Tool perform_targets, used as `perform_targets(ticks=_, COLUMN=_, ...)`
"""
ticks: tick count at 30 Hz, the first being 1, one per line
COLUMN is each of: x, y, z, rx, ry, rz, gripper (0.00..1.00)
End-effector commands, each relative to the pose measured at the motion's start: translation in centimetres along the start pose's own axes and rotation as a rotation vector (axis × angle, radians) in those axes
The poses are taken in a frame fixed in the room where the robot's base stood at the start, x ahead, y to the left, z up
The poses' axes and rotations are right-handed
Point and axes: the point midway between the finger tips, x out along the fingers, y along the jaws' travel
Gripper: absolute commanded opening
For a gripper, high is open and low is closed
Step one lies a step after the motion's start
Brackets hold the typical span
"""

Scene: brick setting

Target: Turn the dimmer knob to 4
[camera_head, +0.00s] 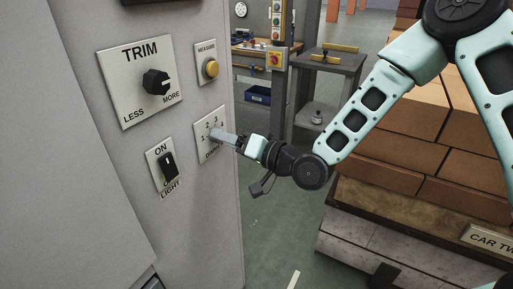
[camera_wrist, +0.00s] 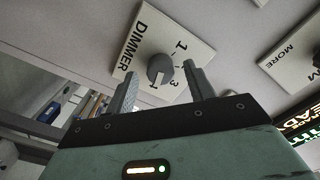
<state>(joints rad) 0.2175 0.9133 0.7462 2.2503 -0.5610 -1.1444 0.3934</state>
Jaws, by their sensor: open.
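The dimmer plate (camera_head: 207,153) is a pale square on the grey panel, with numbers around its middle. In the head view my gripper (camera_head: 222,137) reaches it from the right, and its fingers hide the knob. In the wrist view the plate (camera_wrist: 142,48) carries a round grey knob (camera_wrist: 159,68). My gripper (camera_wrist: 164,70) is open there, one finger on each side of the knob in the picture. I see no clear contact and cannot tell how deep the fingers reach. The knob's setting is not clear; the fingers partly cover the numbers.
The TRIM plate (camera_head: 117,75) with a black knob, a yellow MEASURE button (camera_head: 211,68) and a black light switch (camera_head: 168,166) sit close by on the panel. Stacked bricks (camera_head: 415,130) stand right of my gripper. A grey stand (camera_head: 325,64) is behind.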

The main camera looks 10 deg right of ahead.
Motion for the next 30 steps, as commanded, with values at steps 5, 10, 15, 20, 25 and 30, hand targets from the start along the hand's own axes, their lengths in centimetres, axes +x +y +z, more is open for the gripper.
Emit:
perform_targets(ticks=5, x=-3.2, y=0.2, z=0.1, rx=0.0, ry=0.001, rz=0.004, gripper=0.53)
perform_targets(ticks=10, x=-7.3, y=0.3, z=0.1, rx=-0.001, ry=0.001, rz=0.005, gripper=0.53)
perform_targets(ticks=15, x=-11.3, y=0.2, z=0.1, rx=0.001, ry=0.001, rz=0.006, gripper=0.53)
perform_targets(ticks=20, x=-11.7, y=-0.4, z=-0.7, rx=0.006, ry=0.0, rz=0.002, gripper=0.53)
perform_targets(ticks=25, x=-12.6, y=-0.3, z=-0.7, rx=0.005, ry=0.0, rz=0.004, gripper=0.53)
perform_targets(ticks=30, x=-13.5, y=-0.4, z=-0.5, rx=0.005, ry=-0.001, rz=0.003, gripper=0.53)
